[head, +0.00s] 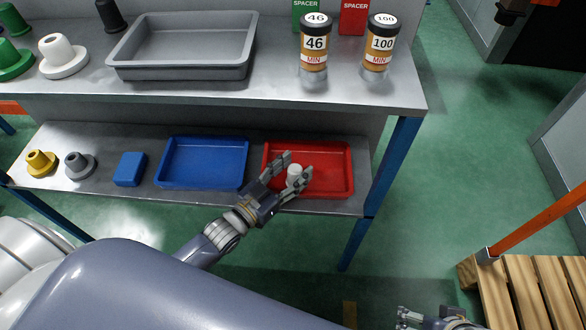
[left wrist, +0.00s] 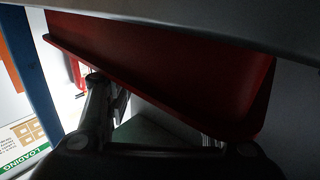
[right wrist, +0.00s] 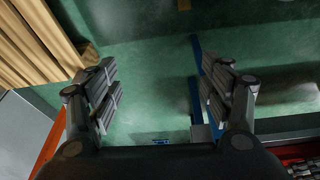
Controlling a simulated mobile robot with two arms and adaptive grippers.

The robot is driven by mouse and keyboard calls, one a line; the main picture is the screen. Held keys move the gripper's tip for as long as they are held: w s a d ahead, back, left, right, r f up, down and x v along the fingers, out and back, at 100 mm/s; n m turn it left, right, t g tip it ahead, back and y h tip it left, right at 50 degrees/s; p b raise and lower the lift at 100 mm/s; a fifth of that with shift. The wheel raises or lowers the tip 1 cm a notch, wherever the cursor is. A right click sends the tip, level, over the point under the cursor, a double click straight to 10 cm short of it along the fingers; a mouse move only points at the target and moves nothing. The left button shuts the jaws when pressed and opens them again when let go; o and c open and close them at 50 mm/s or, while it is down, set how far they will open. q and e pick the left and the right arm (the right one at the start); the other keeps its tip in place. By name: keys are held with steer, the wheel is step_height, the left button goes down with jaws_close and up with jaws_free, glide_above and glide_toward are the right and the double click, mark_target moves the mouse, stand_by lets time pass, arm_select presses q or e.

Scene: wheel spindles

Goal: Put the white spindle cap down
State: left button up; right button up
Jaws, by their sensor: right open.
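The small white spindle cap (head: 294,173) is between the two fingers of my left gripper (head: 293,170), over the red tray (head: 335,178) on the lower shelf. I cannot tell whether both fingers touch the cap or whether it rests on the tray floor. The left wrist view shows the red tray's wall (left wrist: 180,65) close up, with my left fingers on either side of the dark middle; the cap cannot be made out there. My right gripper (right wrist: 160,85) is open and empty above the green floor, and shows at the bottom right of the head view (head: 425,315).
A blue tray (head: 205,162), a blue block (head: 131,169), a grey spindle part (head: 79,166) and a yellow one (head: 41,163) sit left on the lower shelf. A wooden pallet (head: 530,292) stands right.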

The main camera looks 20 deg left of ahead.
mark_target(290, 173)
arm_select(q)
steer(key=shift+r, duration=0.1)
steer(key=shift+s+a, duration=0.1)
steer(key=shift+s, duration=0.05)
steer(key=p+v, duration=0.1)
steer(key=v, duration=0.5)
steer(key=shift+p+v, duration=0.5)
steer(key=shift+v, duration=2.35)
arm_select(e)
steer(key=shift+x, duration=1.5)
steer(key=shift+a, duration=0.1)
